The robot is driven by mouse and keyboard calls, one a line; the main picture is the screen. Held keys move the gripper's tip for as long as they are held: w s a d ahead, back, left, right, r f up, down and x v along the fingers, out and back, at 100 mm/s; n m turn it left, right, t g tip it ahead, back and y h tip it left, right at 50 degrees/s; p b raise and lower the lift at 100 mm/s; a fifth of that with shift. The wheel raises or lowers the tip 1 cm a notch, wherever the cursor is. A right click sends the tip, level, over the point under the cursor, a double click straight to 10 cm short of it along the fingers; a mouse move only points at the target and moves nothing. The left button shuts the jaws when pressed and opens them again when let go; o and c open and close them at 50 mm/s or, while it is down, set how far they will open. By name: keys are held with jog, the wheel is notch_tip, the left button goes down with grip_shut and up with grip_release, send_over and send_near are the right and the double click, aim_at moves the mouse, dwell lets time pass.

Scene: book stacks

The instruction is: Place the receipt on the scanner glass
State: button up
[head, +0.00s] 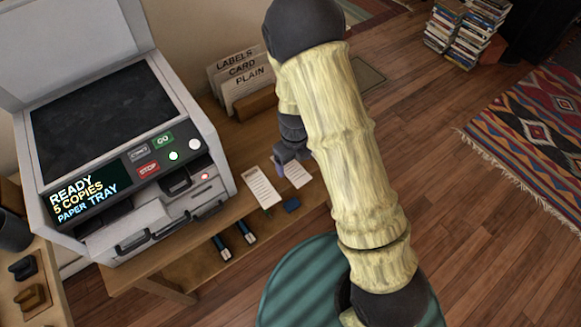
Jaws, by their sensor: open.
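The scanner (190,205) stands at the left with its pale lid (70,40) raised. Its dark glass (105,108) is bare, and its display reads READY, 5 COPIES, PAPER TRAY. Two white printed slips lie on the wooden table to the right of the scanner: a left slip (262,188) and a right slip (298,176). Their print is too small to tell which is the receipt. My gripper (292,162) is open, above or at the far end of the right slip, and partly hides it. Whether it touches the slip cannot be told.
A paper rack (243,82) labelled LABELS, CARD and PLAIN stands behind the slips. A green striped round seat (300,285) stands in front. A side table (30,290) with staplers is at lower left.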

aim_at(295, 172)
notch_tip(295, 172, down, 4)
jog(key=shift+w+d, duration=0.1)
jog(key=shift+d, duration=0.05)
jog(key=shift+c, duration=0.2)
jog(key=c, duration=1.1)
jog(key=shift+r, duration=0.1)
notch_tip(295, 172, up, 10)
jog(key=shift+f+p, duration=0.1)
jog(key=shift+p, duration=0.5)
